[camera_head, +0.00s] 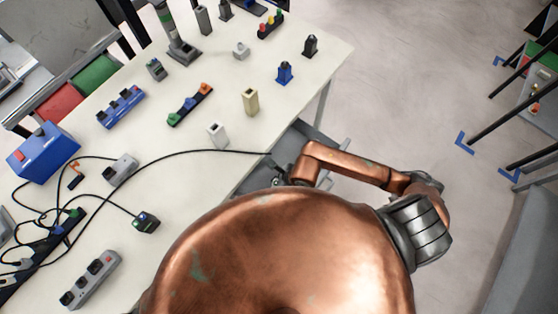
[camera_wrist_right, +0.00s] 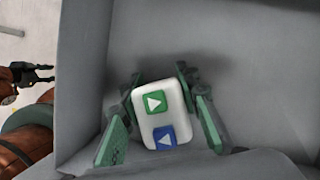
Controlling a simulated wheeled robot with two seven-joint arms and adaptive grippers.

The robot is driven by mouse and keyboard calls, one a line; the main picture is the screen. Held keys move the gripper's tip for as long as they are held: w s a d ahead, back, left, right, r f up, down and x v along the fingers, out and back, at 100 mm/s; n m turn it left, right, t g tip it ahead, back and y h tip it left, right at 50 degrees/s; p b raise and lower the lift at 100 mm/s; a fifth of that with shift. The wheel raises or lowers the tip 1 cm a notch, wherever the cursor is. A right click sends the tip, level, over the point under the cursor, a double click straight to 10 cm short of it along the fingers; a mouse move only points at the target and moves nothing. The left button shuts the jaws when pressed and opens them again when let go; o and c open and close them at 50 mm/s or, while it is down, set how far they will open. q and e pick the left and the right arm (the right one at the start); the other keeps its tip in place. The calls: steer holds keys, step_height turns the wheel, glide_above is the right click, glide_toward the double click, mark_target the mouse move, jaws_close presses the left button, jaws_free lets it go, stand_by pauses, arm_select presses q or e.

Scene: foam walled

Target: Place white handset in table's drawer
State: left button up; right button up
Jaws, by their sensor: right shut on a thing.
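The white handset (camera_wrist_right: 160,112), a rounded block with a green and a blue arrow button, is between the two green fingers of my right gripper (camera_wrist_right: 160,115) in the right wrist view. My right gripper is shut on it, inside the open grey drawer, low near its walls. In the head view the drawer (camera_head: 318,139) sticks out from the table's right edge, and my copper arm covers much of it. The handset and right fingers are hidden there. My left gripper (camera_wrist_right: 42,73) shows dark at the left of the wrist view, outside the drawer, its fingers apart and empty.
The white table (camera_head: 222,100) holds several handsets, button boxes, power strips and a blue box (camera_head: 42,150). A black cable (camera_head: 200,151) runs across it to the drawer side.

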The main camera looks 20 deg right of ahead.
steer(key=b, duration=0.1)
glide_above(282, 152)
steer(key=s+d, duration=0.1)
steer(key=shift+d+f+b, duration=0.1)
steer(key=shift+f+b, duration=0.35)
steer(key=shift+f, duration=1.3)
arm_select(q)
steer(key=shift+s+f, duration=0.25)
steer(key=shift+f, duration=0.25)
steer(key=shift+s+f, duration=0.25)
steer(key=shift+f, duration=0.25)
arm_select(e)
steer(key=o, duration=0.8)
steer(key=shift+f, duration=0.1)
steer(key=shift+c, duration=0.2)
steer(key=o, duration=0.5)
